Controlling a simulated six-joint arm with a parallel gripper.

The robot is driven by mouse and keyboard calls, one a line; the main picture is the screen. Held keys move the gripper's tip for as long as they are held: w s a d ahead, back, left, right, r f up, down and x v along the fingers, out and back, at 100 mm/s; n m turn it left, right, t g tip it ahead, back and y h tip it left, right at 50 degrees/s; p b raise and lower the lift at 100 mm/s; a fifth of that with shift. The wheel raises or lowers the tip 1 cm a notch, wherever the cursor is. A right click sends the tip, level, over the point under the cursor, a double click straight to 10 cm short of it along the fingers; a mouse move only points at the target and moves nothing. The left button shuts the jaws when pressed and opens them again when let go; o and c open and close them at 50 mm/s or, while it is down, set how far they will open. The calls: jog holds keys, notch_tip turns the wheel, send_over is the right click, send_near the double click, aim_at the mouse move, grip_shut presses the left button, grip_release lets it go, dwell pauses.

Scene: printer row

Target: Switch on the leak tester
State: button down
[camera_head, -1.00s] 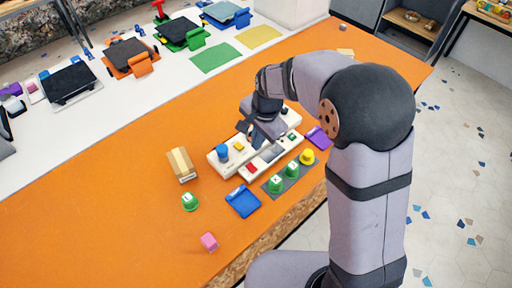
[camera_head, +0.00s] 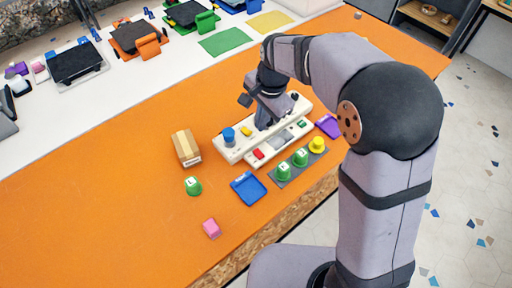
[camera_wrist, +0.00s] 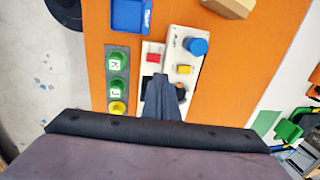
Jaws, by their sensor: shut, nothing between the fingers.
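A white control panel (camera_head: 238,146) lies on the orange table, with a raised rear strip and a lower front strip. No readable label shows on it. The rear strip carries a blue knob (camera_head: 228,135), a yellow button (camera_head: 246,131) and a black knob (camera_head: 294,97). The front strip has a red part (camera_head: 258,154), a grey part (camera_head: 282,137) and a green part (camera_head: 301,124). My gripper (camera_head: 262,122) is over the middle of the panel. In the wrist view its fingers (camera_wrist: 163,82) are shut and empty, beside the yellow button, covering part of the panel. Contact cannot be told.
Green and yellow caps (camera_head: 300,157) stand on a grey strip in front. A blue tray (camera_head: 248,188), a purple tray (camera_head: 329,126), a cardboard box (camera_head: 186,148), a green cap (camera_head: 193,186) and a pink block (camera_head: 211,228) lie around. The table's left side is clear.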

aim_at(255, 150)
jog(key=shift+r, duration=0.1)
dwell(0.4)
jog(key=f+p, duration=0.1)
jog(key=f, duration=0.3)
jog(key=w+a+f+p, duration=0.1)
jog(key=f, duration=0.4)
jog(key=f+p, duration=0.1)
jog(key=f, duration=0.4)
jog(key=shift+w+a+p, duration=0.3)
jog(key=shift+w+a, duration=0.05)
jog(key=shift+a, duration=0.05)
jog(key=shift+w+a+f, duration=0.15)
jog(key=shift+f, duration=0.05)
